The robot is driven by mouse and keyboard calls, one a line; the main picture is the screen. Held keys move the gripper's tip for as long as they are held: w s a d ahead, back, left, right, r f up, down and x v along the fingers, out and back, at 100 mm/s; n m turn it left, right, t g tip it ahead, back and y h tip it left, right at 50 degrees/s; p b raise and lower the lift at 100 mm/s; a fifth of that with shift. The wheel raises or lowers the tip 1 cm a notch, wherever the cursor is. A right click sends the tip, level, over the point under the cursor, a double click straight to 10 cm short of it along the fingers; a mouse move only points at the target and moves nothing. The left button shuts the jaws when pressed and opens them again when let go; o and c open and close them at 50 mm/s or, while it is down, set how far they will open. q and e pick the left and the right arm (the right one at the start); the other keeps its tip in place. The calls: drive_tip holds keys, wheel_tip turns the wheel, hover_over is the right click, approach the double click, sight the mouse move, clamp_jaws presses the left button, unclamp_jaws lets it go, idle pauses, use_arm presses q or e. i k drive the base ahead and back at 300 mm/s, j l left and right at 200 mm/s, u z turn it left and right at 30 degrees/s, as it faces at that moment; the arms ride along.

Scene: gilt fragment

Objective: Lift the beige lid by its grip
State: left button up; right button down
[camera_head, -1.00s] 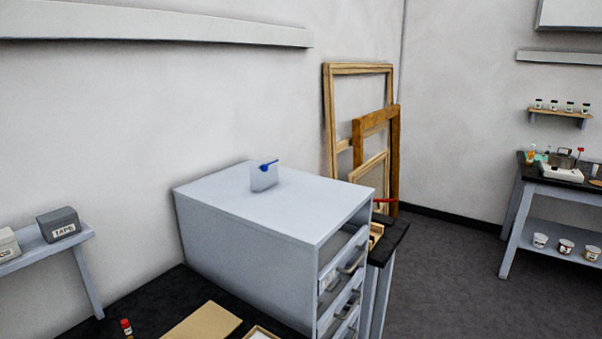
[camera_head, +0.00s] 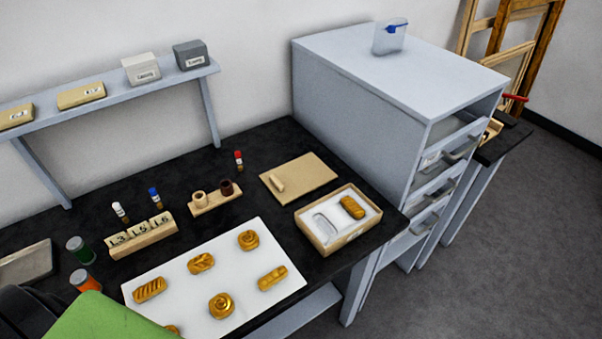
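The beige lid (camera_head: 304,178) lies flat on the black table, behind an open beige box. Its grip (camera_head: 277,184) is a short pale bar near the lid's left edge. The open box (camera_head: 322,239) has a white insert with one empty recess and one gold fragment (camera_head: 352,207). Neither of my grippers can be made out; a dark shape with a green panel at the bottom left shows no fingers.
A white mat (camera_head: 245,283) with several gold fragments lies in front. A number block (camera_head: 142,239), a holder with two small pots (camera_head: 215,200) and a red-capped vial (camera_head: 239,160) stand left of the lid. A grey drawer cabinet (camera_head: 350,100) rises to the right.

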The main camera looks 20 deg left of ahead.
sight(288, 182)
drive_tip(key=u, duration=0.55)
drive_tip(key=i+l+u, duration=0.2)
drive_tip(key=l+u, duration=0.3)
drive_tip(key=i+l+u, duration=0.1)
drive_tip(key=l+u, duration=0.4)
drive_tip(key=l, duration=0.15)
drive_tip(key=l+u, duration=0.5)
drive_tip(key=l, duration=0.15)
